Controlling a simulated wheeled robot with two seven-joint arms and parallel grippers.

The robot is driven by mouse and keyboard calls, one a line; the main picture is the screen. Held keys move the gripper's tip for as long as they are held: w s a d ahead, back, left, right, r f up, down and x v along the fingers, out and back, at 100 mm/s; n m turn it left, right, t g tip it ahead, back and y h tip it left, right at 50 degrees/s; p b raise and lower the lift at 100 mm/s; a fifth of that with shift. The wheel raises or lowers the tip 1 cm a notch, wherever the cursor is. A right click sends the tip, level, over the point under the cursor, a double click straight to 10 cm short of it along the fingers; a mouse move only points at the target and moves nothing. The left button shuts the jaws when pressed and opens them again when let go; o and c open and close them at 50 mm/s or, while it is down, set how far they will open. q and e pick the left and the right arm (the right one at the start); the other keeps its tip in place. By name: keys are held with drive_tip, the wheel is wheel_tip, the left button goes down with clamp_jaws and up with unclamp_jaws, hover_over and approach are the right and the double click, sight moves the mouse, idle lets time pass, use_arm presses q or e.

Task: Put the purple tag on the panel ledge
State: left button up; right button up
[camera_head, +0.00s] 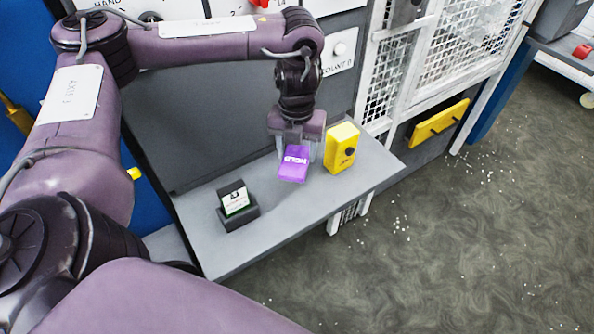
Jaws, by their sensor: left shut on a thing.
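The purple tag (293,170) has white lettering and hangs tilted between the fingers of my left gripper (296,156). That gripper is shut on the tag, over the back right part of the grey panel ledge (265,226). I cannot tell whether the tag's lower edge touches the ledge. My left arm reaches in from the left and bends down to it. My right gripper is not in view.
A yellow box (340,150) with a black button stands on the ledge just right of the tag. A small dark holder with a white and green card (235,201) stands on its left part.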

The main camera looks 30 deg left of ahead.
use_arm(q)
drive_tip(key=b, duration=0.2)
hover_over(297, 187)
wheel_tip(297, 187, down, 7)
drive_tip(key=shift+f, duration=0.1)
wheel_tip(297, 187, down, 4)
drive_tip(key=shift+r+b, duration=0.25)
drive_tip(key=shift+b, duration=0.4)
drive_tip(key=shift+w, duration=0.1)
drive_tip(key=o, duration=1)
drive_tip(key=shift+f, duration=0.1)
drive_tip(key=shift+c, duration=0.2)
wheel_tip(297, 187, up, 12)
drive_tip(key=p, duration=0.4)
